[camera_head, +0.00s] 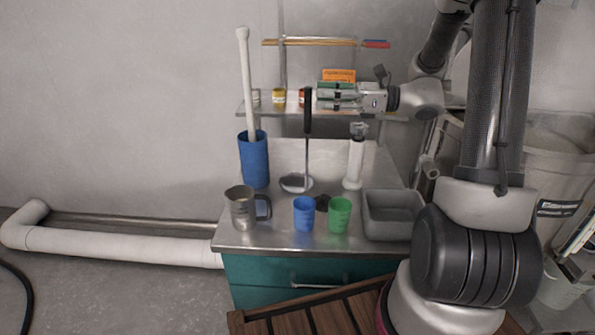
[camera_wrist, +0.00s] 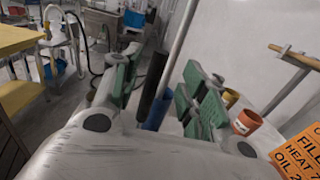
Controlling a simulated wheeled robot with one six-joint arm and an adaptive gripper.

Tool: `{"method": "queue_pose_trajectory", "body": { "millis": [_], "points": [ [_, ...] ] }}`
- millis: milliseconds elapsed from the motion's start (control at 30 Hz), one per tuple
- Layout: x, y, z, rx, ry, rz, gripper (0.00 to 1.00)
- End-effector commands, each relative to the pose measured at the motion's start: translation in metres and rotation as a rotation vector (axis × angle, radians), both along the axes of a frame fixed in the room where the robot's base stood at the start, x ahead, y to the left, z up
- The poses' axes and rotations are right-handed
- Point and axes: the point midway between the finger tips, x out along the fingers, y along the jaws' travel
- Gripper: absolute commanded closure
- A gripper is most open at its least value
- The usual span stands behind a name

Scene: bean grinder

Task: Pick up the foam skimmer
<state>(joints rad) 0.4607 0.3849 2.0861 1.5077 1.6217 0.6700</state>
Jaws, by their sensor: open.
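The foam skimmer stands upright on the metal counter, with a long black handle (camera_head: 308,112) on top and a round, flat head (camera_head: 297,184) at the bottom. My gripper (camera_head: 322,96) reaches in from the right at the height of the handle, fingers pointing left, its tips close beside the handle. In the wrist view, my gripper (camera_wrist: 166,76) is open, with green pads on both fingers. The dark handle (camera_wrist: 154,80) shows in the gap between the fingers. Whether it touches either pad cannot be told.
A blue tall container (camera_head: 254,160) holds a white pole (camera_head: 246,80). A metal pitcher (camera_head: 241,208), blue cup (camera_head: 303,214), green cup (camera_head: 339,214), grey bin (camera_head: 390,214) and white cylindrical tool (camera_head: 354,160) stand on the counter. A shelf (camera_head: 270,108) with small jars and an orange sign (camera_wrist: 300,152) is behind.

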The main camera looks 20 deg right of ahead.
Motion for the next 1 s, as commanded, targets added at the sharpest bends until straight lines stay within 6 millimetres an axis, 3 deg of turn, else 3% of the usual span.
{"method": "queue_pose_trajectory", "body": {
  "millis": [300, 567, 800, 1000],
  "points": [
    [0.013, 0.042, -0.005, -0.001, -0.001, 0.001, 0.57],
    [0.014, 0.044, -0.005, 0.0, -0.001, -0.001, 0.57],
    [0.014, 0.044, -0.005, -0.001, -0.001, 0.0, 1.0],
    [0.014, 0.044, -0.004, -0.001, -0.002, 0.0, 1.0]
  ]
}}
